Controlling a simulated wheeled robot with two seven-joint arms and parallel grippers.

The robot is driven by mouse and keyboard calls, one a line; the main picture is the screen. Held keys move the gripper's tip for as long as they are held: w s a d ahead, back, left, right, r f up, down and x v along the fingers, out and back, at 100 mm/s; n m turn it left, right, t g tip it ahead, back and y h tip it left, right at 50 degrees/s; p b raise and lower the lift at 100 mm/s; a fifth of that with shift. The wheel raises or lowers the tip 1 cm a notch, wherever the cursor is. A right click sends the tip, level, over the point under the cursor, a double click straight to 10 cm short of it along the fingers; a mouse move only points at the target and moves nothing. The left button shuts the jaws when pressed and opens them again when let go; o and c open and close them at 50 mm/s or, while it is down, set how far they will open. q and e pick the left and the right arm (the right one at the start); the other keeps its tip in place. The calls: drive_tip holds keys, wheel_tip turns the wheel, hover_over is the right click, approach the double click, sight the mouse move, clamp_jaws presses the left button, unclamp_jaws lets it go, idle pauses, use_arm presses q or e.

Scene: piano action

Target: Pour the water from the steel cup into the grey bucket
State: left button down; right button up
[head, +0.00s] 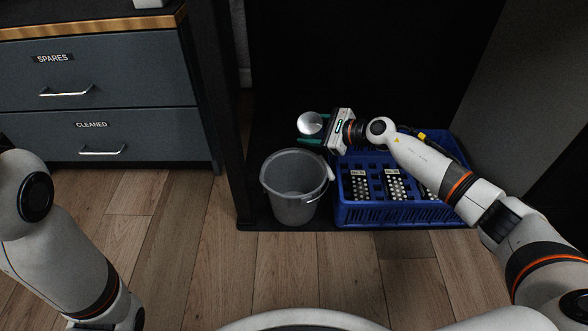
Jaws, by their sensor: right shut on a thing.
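The steel cup (310,123) is a small, shiny round shape behind the grey bucket, near the back of the dark recess. My right gripper (316,126) reaches in from the right and is shut on the cup. I cannot make out the water in the cup or tell its exact tilt. The grey bucket (292,210) stands upright and open on the dark base, in front of the cup and lower in the picture. Its grey inside shows. My left arm is at the left edge, and its gripper is out of the frame.
A blue crate (400,214) holding several labelled blocks stands right of the bucket, under my right forearm. A dark upright post (226,100) rises at the left of the recess. Drawers marked SPARES and CLEANED (150,122) stand further left. The wooden floor (190,250) in front is clear.

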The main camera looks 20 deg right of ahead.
sight(307, 135)
drive_tip(key=shift+s+a+f+n, duration=0.2)
drive_tip(key=shift+a+f+n, duration=0.05)
drive_tip(key=shift+n, duration=0.05)
drive_tip(key=shift+s+a+r+n+t, duration=0.25)
drive_tip(key=shift+s+n+t, duration=0.05)
drive_tip(key=shift+s+n, duration=0.1)
drive_tip(key=shift+s+a+h, duration=0.1)
drive_tip(key=shift+a+h, duration=0.05)
drive_tip(key=shift+h, duration=0.15)
drive_tip(key=shift+s+a+r+n+t, duration=0.2)
drive_tip(key=shift+r+n+t, duration=0.3)
drive_tip(key=shift+n, duration=0.4)
drive_tip(key=shift+r+n+t+h+p, duration=0.3)
drive_tip(key=shift+r+n+p, duration=0.1)
drive_tip(key=shift+n+p, duration=0.3)
drive_tip(key=shift+f+n+t+p, duration=0.3)
drive_tip(key=shift+f+n, duration=0.1)
drive_tip(key=shift+n, duration=0.1)
drive_tip(key=p, duration=0.1)
drive_tip(key=r+n+p, duration=0.1)
drive_tip(key=shift+s+a+n+t+p, duration=0.2)
drive_tip(key=shift+n+t+p, duration=0.1)
drive_tip(key=shift+t+p, duration=0.1)
drive_tip(key=shift+s+a+p, duration=0.15)
drive_tip(key=shift+s+p, duration=0.05)
drive_tip(key=shift+p, duration=0.15)
